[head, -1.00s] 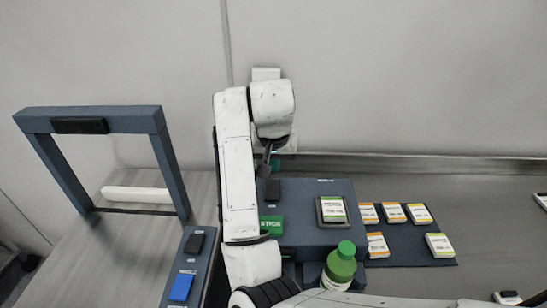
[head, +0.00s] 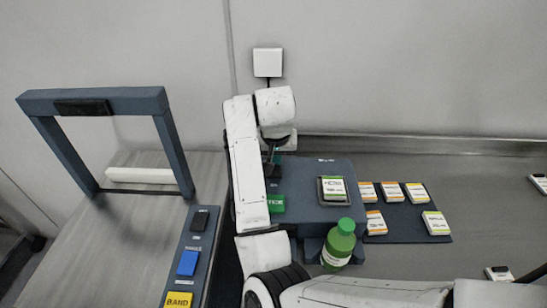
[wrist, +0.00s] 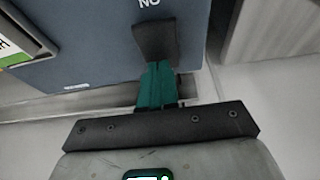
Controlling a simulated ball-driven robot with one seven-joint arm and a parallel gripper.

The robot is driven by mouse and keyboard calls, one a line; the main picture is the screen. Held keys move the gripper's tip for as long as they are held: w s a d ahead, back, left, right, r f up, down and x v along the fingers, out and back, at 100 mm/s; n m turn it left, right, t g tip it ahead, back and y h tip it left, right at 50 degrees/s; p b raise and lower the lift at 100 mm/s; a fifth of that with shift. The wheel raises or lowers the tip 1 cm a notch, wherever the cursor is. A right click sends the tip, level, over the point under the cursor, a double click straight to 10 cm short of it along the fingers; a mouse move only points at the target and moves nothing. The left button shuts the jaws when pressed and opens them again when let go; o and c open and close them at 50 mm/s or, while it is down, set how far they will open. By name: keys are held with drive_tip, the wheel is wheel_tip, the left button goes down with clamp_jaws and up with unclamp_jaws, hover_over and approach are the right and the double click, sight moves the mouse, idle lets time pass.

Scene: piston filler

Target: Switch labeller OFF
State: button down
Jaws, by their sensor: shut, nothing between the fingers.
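My gripper (head: 273,157) is over the back left part of a blue-grey machine box (head: 312,215), partly hidden by my arm. In the wrist view its shut teal fingers (wrist: 157,85) end in a dark wedge-shaped part (wrist: 155,40) against the box face. Letters reading "NO", probably "ON" upside down, show just beyond it. A dark switch (head: 272,187) is partly hidden by my arm. Its position and whether I touch it cannot be told. A green button (head: 276,204) is in front of it. The box's own name is too small to read.
A green bottle (head: 340,245) stands in front of the box. A small carton (head: 334,188) sits on the box's pad, and several cartons lie on a dark mat (head: 400,232) at right. Left are a panel with a black switch (head: 199,222), blue button (head: 188,263) and yellow button (head: 179,300), and a frame (head: 178,150).

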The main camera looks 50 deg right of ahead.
sight(275, 170)
drive_tip(key=shift+w+a, duration=0.1)
drive_tip(key=shift+a, duration=0.15)
drive_tip(key=shift+d, duration=0.3)
drive_tip(key=shift+a+r, duration=0.1)
drive_tip(key=shift+a, duration=0.1)
drive_tip(key=shift+s+a+r+p, duration=0.1)
drive_tip(key=shift+s+a+p, duration=0.3)
drive_tip(key=shift+s+a, duration=0.15)
drive_tip(key=shift+d+r+p, duration=0.1)
drive_tip(key=shift+r+p, duration=0.4)
wheel_tip(275, 170, up, 13)
drive_tip(key=p, duration=0.3)
drive_tip(key=shift+s+a, duration=0.15)
drive_tip(key=shift+a, duration=0.1)
